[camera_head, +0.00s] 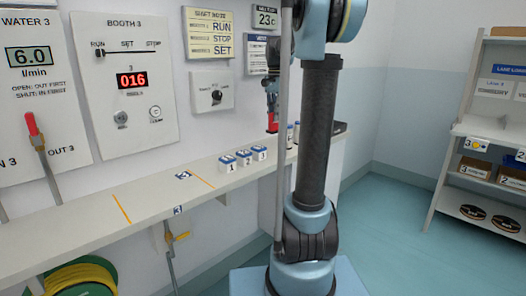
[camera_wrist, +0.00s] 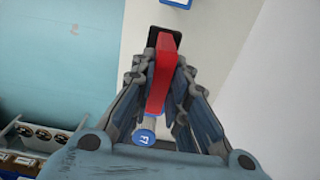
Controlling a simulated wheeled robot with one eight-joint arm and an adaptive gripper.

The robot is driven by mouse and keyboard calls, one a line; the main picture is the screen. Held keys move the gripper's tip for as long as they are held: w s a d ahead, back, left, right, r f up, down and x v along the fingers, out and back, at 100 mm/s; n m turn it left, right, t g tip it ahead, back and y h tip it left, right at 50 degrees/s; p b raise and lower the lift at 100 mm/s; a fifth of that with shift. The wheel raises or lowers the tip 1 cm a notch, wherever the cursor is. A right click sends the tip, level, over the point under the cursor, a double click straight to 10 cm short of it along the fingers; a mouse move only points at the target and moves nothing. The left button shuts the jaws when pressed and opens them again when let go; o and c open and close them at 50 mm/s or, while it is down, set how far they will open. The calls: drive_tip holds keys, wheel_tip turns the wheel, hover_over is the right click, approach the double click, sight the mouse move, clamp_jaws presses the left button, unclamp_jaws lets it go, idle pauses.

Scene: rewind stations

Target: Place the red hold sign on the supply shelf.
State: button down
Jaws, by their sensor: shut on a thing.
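The red hold sign (camera_wrist: 163,75) is between the fingers of my gripper (camera_wrist: 160,72) in the wrist view, and the fingers are shut on it. A dark rounded piece shows at its far end; I cannot tell if it is the sign's foot. In the head view the red sign (camera_head: 272,122) shows small below my gripper (camera_head: 272,106), over the far part of the counter; its face and any writing cannot be read. The supply shelf (camera_head: 480,126) stands at the far right, apart from my gripper. Its boards carry labelled bins and dark reels.
The long counter (camera_head: 85,229) runs along the wall, with several blue-and-white numbered boxes (camera_head: 244,158) on it. White bottles (camera_head: 290,137) and a dark tray (camera_head: 340,127) are near its far end. The floor (camera_head: 400,220) before the shelf is clear.

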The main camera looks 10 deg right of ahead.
sight(274, 124)
drive_tip(key=shift+w+f, duration=0.2)
drive_tip(key=shift+w, duration=0.05)
drive_tip(key=f, duration=0.4)
drive_tip(key=shift+w+a+f, duration=0.1)
drive_tip(key=shift+w+f, duration=0.1)
drive_tip(key=shift+f, duration=2.6)
drive_tip(key=c, duration=1.6)
unclamp_jaws()
drive_tip(key=shift+f, duration=0.1)
drive_tip(key=shift+o, duration=0.2)
drive_tip(key=shift+s, duration=0.1)
